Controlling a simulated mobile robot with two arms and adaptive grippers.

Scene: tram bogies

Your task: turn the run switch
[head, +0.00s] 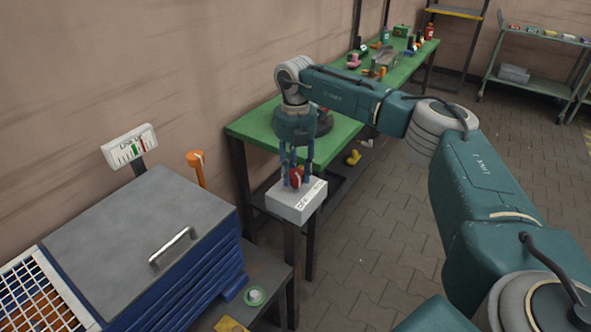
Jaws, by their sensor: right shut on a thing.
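The box stands on a dark post beside the near end of the green table. My right gripper (296,180) points straight down over the box. Its fingers are shut on the red knob and partly hide it. Which way the knob is turned cannot be made out. My left gripper is not in the head view.
A blue cabinet (200,275) with a grey lid (135,235) and handle stands at the left front. The green table (245,124) carries several items. Paved floor is clear at centre right.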

